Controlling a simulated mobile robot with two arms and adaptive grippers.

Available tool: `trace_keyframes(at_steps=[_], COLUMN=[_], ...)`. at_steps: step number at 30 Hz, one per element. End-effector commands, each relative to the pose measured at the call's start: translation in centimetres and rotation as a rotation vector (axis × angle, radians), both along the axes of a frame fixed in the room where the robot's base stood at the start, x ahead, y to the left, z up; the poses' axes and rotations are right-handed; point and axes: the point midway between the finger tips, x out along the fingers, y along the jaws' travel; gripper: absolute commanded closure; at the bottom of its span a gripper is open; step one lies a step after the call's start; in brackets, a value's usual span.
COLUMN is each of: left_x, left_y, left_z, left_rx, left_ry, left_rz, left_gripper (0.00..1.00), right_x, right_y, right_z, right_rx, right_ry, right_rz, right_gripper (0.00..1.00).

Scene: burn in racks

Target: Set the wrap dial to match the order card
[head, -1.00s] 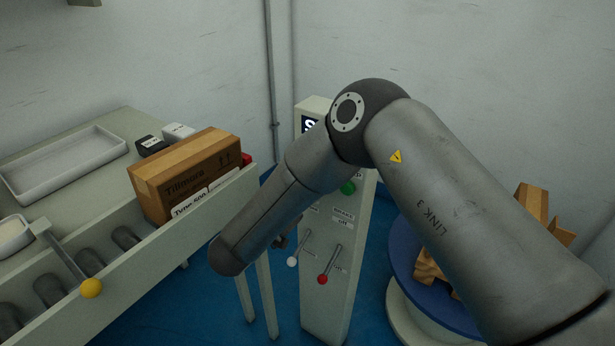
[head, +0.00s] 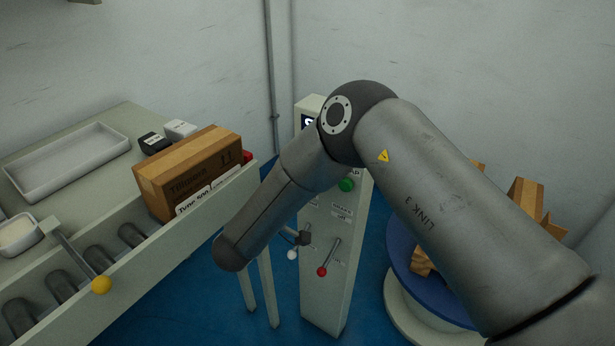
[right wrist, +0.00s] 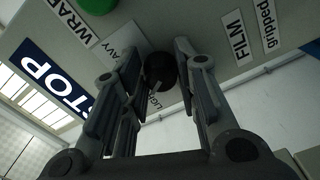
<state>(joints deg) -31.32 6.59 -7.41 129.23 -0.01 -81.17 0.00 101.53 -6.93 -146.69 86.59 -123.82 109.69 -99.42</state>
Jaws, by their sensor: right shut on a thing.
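The wrap dial is a black round knob (right wrist: 160,70) on the pale control post (head: 325,285). In the right wrist view it sits between the fingers of my right gripper (right wrist: 158,82), which is shut on it. Printed words around it are partly covered; one ends in "AVY". The dial's pointer direction is unclear. My left gripper is out of view.
A blue turntable (head: 400,265) with brown pieces stands right. A roller conveyor with a yellow-knobbed lever (head: 101,285) is left.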

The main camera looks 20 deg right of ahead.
Motion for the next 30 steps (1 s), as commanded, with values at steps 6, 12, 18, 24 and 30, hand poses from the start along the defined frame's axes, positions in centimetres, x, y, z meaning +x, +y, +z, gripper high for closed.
trace_keyframes(at_steps=[6,12,18,24,30], left_x=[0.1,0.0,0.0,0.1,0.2], left_y=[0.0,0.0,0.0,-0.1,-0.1], left_z=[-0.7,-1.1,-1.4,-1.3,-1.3], left_rx=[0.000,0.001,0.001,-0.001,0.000], left_ry=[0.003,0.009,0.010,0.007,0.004], left_rz=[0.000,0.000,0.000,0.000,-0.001], left_gripper=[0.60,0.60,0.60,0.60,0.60], right_x=[0.0,0.0,0.0,0.0,0.0], right_y=[0.1,0.0,0.0,0.0,0.0], right_z=[0.0,0.0,-0.1,-0.1,-0.1], right_rx=[-0.071,-0.105,-0.117,-0.118,-0.118], right_ry=[0.093,0.139,0.155,0.156,0.156], right_rz=[0.002,0.002,0.002,0.001,0.001], right_gripper=[0.96,0.96,0.96,0.96,0.63])
